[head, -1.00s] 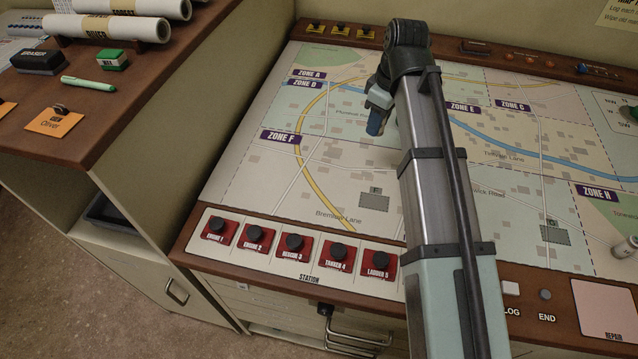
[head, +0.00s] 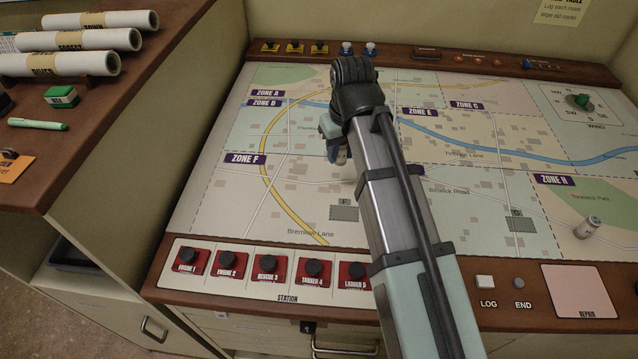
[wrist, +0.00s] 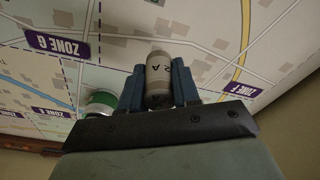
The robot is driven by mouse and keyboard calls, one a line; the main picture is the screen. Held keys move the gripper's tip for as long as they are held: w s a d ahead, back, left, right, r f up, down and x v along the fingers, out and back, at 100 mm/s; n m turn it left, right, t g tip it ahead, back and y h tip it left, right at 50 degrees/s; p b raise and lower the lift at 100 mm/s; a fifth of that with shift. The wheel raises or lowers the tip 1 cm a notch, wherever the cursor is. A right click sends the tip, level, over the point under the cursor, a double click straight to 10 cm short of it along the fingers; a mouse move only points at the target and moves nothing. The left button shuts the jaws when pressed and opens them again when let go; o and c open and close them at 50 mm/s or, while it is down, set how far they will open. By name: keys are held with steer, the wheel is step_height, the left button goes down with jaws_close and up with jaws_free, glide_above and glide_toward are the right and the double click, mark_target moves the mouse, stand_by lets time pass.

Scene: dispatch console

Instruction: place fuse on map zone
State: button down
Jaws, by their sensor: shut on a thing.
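My gripper (head: 336,143) is above the middle of the map (head: 220,205), just right of the yellow road. In the wrist view its blue fingers (wrist: 159,88) are shut on a grey cylindrical fuse (wrist: 159,72) with dark letters on its side. In the head view only a small end of the fuse (head: 342,156) shows below the fingers. I cannot tell whether it touches the map. The ZONE G label (wrist: 57,44) is left of the fuse in the wrist view; the ZONE F label (head: 245,158) is left of the gripper in the head view.
A green-and-white round object (wrist: 102,103) is beside the left finger, partly hidden. A pale cylinder (head: 588,228) lies on the map near ZONE H. My arm covers part of the map.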

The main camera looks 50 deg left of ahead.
mark_target(344, 146)
steer(key=shift+f, duration=4.3)
steer(key=shift+f, duration=0.1)
steer(key=c, duration=0.8)
jaws_free()
steer(key=r, duration=0.4)
steer(key=d+r, duration=0.1)
steer(key=r, duration=0.7)
steer(key=shift+s+d+r, duration=0.1)
steer(key=shift+s+d, duration=0.1)
